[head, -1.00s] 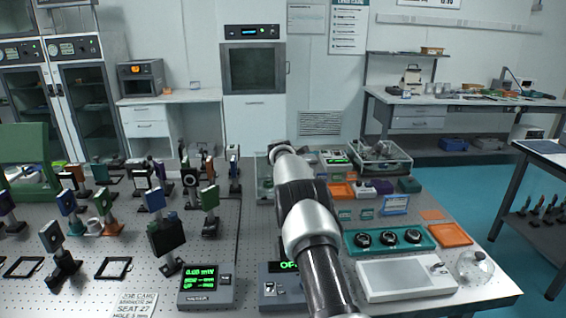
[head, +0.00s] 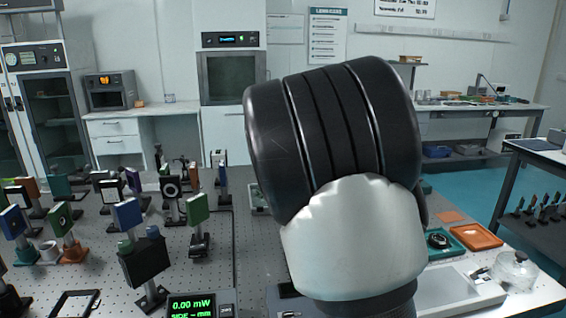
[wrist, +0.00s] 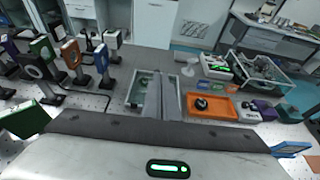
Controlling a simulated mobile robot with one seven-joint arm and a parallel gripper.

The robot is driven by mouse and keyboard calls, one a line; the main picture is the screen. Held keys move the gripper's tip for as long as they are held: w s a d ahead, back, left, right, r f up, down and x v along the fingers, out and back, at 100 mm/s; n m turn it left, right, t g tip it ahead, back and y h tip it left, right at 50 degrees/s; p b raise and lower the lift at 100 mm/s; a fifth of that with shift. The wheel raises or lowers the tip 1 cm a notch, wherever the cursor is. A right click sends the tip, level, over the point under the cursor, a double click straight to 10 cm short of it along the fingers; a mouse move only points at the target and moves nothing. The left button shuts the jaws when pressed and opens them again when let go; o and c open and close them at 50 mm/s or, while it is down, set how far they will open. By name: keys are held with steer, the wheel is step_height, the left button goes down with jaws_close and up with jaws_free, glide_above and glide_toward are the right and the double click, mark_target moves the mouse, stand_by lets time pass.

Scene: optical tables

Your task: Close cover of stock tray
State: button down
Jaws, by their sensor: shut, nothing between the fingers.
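A small clear-walled tray with green inside, which looks like the stock tray, stands ahead in the wrist view (wrist: 134,95). My gripper (wrist: 160,98) is shut and empty in front of it, hiding its middle. I cannot tell whether gripper and tray touch. The cover's position is not clear. In the head view, my arm hides most of the tray; only a strip of its left side (head: 258,197) shows.
An orange tray (wrist: 235,105) with a black knob lies right of the stock tray. Behind it is a clear bin (wrist: 285,84) of parts. Several optics mounts, one a green plate (head: 198,209), stand on the left. A glass jar (head: 515,270) stands at the right edge.

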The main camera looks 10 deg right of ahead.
steer(key=p+x, duration=0.1)
steer(key=x, duration=1.1)
steer(key=shift+p, duration=0.3)
steer(key=shift+w+f, duration=0.1)
steer(key=shift+w, duration=0.05)
